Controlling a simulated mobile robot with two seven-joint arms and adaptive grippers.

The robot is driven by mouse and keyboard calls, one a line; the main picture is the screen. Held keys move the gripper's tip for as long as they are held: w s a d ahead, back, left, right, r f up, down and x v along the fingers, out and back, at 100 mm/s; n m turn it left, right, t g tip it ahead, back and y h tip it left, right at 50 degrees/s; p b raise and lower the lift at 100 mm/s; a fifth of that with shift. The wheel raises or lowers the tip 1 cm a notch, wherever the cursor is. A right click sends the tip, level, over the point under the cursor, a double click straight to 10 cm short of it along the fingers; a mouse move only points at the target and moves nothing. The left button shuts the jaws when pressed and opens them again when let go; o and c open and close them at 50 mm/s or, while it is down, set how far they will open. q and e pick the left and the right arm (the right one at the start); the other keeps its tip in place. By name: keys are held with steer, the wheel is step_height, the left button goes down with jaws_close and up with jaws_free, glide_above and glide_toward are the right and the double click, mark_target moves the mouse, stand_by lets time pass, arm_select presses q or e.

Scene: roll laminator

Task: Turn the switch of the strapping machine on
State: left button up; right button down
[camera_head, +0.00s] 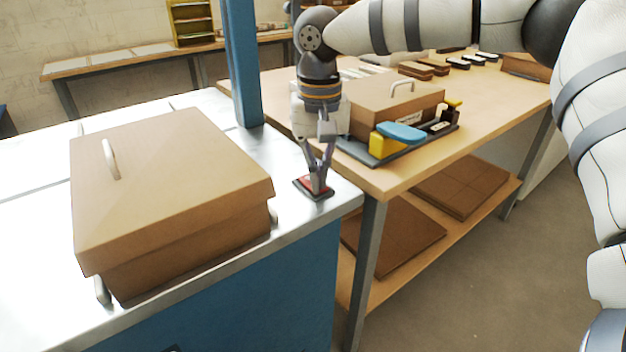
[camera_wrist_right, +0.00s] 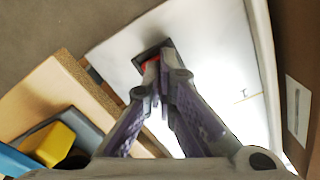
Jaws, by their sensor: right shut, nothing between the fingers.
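The strapping machine (camera_head: 215,107) has a bright metal top, a blue body and a blue upright post. Its switch (camera_head: 304,187), a red rocker in a dark square frame, sits on the top near the right front corner. My right gripper (camera_head: 318,188) points down with its fingers shut and empty, the tips at the switch. In the right wrist view the fingertips (camera_wrist_right: 158,66) cover much of the switch (camera_wrist_right: 146,52), so its position and exact contact cannot be told. My left gripper is not in view.
A cardboard box (camera_head: 170,180) with a handle stands on the machine top to the left. A wooden workbench (camera_head: 400,175) is close on the right, with another box (camera_head: 385,103), a yellow block (camera_head: 382,146) and a blue item (camera_head: 402,132) in a dark tray.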

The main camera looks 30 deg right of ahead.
steer(key=shift+f, duration=0.1)
step_height(320, 180, up, 4)
steer(key=shift+r+p, duration=0.25)
steer(key=shift+p, duration=0.25)
steer(key=shift+r, duration=1.25)
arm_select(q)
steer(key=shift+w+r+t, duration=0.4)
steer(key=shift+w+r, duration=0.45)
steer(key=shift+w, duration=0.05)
